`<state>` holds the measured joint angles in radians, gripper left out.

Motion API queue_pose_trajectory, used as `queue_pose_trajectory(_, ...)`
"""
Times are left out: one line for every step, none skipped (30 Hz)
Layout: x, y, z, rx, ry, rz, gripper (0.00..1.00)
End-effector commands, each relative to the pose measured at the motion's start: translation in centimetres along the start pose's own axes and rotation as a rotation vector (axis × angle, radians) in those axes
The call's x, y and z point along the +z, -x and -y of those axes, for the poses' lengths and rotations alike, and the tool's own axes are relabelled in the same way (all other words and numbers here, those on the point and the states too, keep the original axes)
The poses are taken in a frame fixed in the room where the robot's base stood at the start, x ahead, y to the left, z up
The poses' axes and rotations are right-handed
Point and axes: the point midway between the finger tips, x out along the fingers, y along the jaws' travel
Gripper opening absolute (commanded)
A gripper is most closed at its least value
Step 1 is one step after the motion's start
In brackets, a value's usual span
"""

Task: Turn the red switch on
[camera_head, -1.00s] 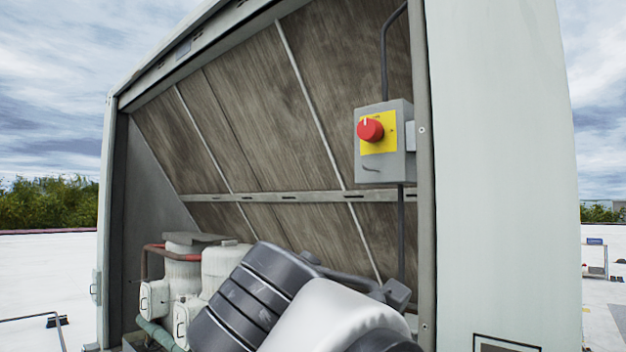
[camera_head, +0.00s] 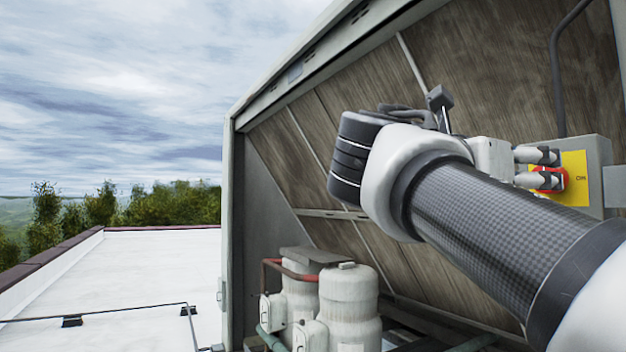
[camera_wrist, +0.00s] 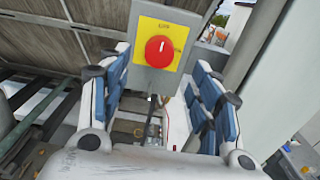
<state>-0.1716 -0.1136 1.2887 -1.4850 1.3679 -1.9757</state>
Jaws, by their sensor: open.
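The red switch (camera_head: 563,180) is a round red knob on a yellow plate (camera_head: 575,161) on a grey box (camera_head: 600,150). In the wrist view the knob (camera_wrist: 159,51) shows a white mark pointing up towards a small label that is hard to read. In the head view "ON" is printed on the right of the plate. My gripper (camera_head: 545,169) is open at the knob, its fingers hiding much of it in the head view. In the wrist view my gripper (camera_wrist: 161,58) has one blue-padded finger on each side of the knob, with gaps showing.
The switch box hangs inside the open housing beside a pale side panel (camera_wrist: 236,75). A conduit (camera_head: 556,70) rises above the box. White compressor tanks (camera_head: 348,300) stand below, at lower left.

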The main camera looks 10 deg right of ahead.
Motion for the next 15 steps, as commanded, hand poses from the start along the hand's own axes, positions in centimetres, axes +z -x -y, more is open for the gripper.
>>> queue_pose_trajectory(0.1,-1.3,0.2,-0.008,0.000,0.001,0.58)
queue_pose_trajectory(0.1,-1.9,0.3,-0.008,0.000,0.000,0.58)
queue_pose_trajectory(0.1,-2.8,0.2,-0.008,0.001,-0.001,0.58)
queue_pose_trajectory(0.1,-3.5,0.1,-0.007,0.001,0.000,0.58)
queue_pose_trajectory(0.1,-4.1,0.2,-0.008,0.001,0.000,0.58)
queue_pose_trajectory(0.1,-5.0,0.2,-0.008,0.000,-0.001,0.58)
queue_pose_trajectory(0.1,-5.5,0.1,-0.006,0.001,-0.001,0.58)
queue_pose_trajectory(0.1,-6.1,0.2,-0.006,0.001,0.000,0.58)
queue_pose_trajectory(0.1,-6.8,0.2,-0.006,0.000,-0.001,0.58)
queue_pose_trajectory(0.1,-7.3,0.1,-0.004,0.000,-0.001,0.58)
queue_pose_trajectory(0.1,-7.8,0.2,-0.005,-0.001,-0.001,0.58)
queue_pose_trajectory(0.1,-8.3,0.1,-0.003,-0.001,-0.001,0.58)
queue_pose_trajectory(0.1,-8.7,0.1,-0.003,-0.001,0.000,0.58)
queue_pose_trajectory(0.1,-9.0,0.1,-0.003,0.000,0.000,0.58)
queue_pose_trajectory(0.1,-9.4,0.0,-0.001,0.000,0.000,0.58)
